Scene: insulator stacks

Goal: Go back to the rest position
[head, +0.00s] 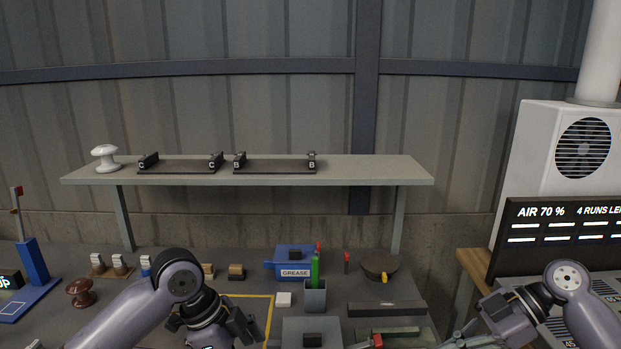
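My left gripper (242,324) is over the front of the workbench, left of the middle, pointing down and to the right. Its dark fingers are partly seen, and no held object shows; whether they are open is unclear. My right gripper (462,338) is low at the picture's bottom edge, right of the middle. It is partly cut off, and its finger state cannot be made out. Both arms are bent at the elbow and stay below the shelf (375,172).
A white insulator (104,158) and two black racks marked C (180,167) and B (275,167) stand on the shelf. A display (560,226) stands right.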

